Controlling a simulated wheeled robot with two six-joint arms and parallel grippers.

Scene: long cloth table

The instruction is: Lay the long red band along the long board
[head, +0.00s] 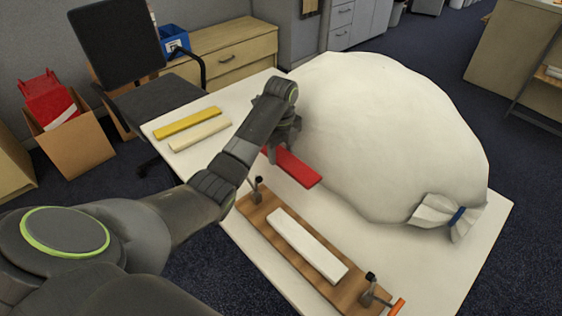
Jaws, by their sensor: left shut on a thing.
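The long red band (296,168) is a flat, stiff-looking strip. My left gripper (272,150) is shut on it near its far left end, and the band sticks out toward the lower right. It appears raised a little beyond the board; the exact gap to the table cannot be told. The long wooden board (262,217) lies along the table's near edge. A white strip (306,246) lies along the board's middle. A dark clamp or post stands at each end of the board. My right gripper is not in view.
A huge white sack (390,130) tied with blue fills much of the table (440,275), just right of the band. A yellow strip (187,122) and a cream strip (200,134) lie at the table's far left end. An orange handle (397,307) sticks out at the board's near end.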

